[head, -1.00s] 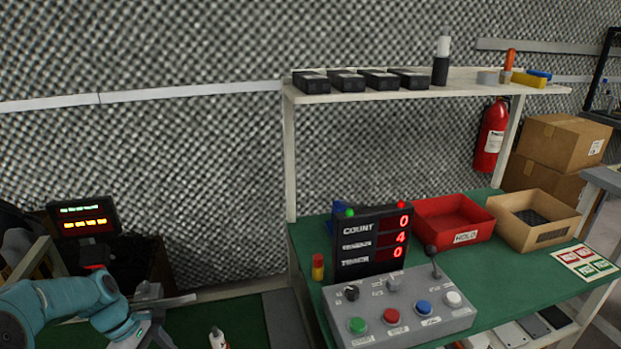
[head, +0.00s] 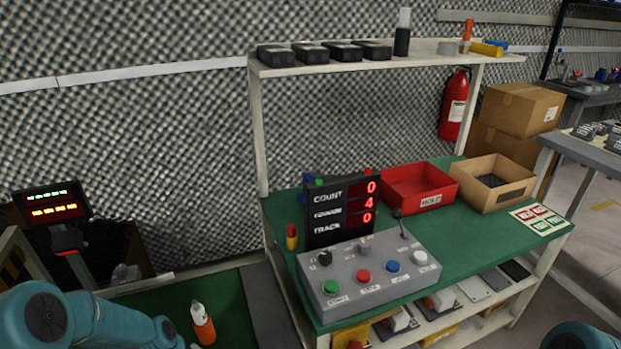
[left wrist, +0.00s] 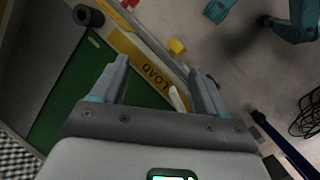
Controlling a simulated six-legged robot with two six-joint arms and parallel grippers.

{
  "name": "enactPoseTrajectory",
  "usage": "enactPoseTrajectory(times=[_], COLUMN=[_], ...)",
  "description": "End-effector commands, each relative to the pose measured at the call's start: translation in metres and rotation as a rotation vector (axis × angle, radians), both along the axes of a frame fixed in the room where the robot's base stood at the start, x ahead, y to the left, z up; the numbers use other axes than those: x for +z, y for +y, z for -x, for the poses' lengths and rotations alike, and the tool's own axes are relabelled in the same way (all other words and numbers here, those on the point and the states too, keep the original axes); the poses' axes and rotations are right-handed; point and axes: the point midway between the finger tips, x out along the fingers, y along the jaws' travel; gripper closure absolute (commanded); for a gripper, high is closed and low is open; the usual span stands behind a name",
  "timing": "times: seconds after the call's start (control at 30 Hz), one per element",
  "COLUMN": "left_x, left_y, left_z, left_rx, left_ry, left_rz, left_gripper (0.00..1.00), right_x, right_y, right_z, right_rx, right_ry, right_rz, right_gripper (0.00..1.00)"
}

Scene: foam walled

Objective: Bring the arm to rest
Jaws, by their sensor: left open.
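My left arm (head: 85,322) is a teal link at the lower left of the head view, and its gripper is out of sight below that view. In the left wrist view my left gripper (left wrist: 158,85) is open, its two grey fingers apart with nothing between them. It hangs over a yellow edge marked LOAD (left wrist: 155,76) and grey floor (left wrist: 230,60). A small teal piece of my own body shows at the lower right of the head view. My right gripper is in neither view.
A green-topped bench (head: 460,236) carries a button box (head: 370,277), a counter display (head: 326,232), a red bin (head: 395,197) and a cardboard bin (head: 470,194). An orange bottle (head: 203,325) stands on a lower green surface. A blue pole (left wrist: 285,148) and black cable (left wrist: 308,115) lie on the floor.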

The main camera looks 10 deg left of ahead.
Motion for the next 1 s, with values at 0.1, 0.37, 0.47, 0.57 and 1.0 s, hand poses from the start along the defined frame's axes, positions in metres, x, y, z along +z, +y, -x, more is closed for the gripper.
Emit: enactPoseTrajectory(times=[0.1,0.37,0.47,0.57,1.0], left_x=[-0.029,-0.061,-0.062,-0.023,0.101], left_y=[-0.053,-0.143,-0.165,-0.162,-0.162], left_z=[0.027,0.106,0.137,0.131,0.130], left_rx=[-0.212,-0.686,-0.847,-0.840,-0.835], left_ry=[-0.062,-0.246,-0.311,-0.323,-0.320], left_rz=[-0.006,-0.026,-0.030,-0.039,-0.039], left_gripper=[0.26,0.26,0.26,0.26,0.26], right_x=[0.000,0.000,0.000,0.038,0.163], right_y=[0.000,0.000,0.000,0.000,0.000], right_z=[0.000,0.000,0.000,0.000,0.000], right_rx=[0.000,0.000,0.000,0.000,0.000], right_ry=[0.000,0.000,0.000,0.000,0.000], right_rz=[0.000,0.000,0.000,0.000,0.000], right_gripper=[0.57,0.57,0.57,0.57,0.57])
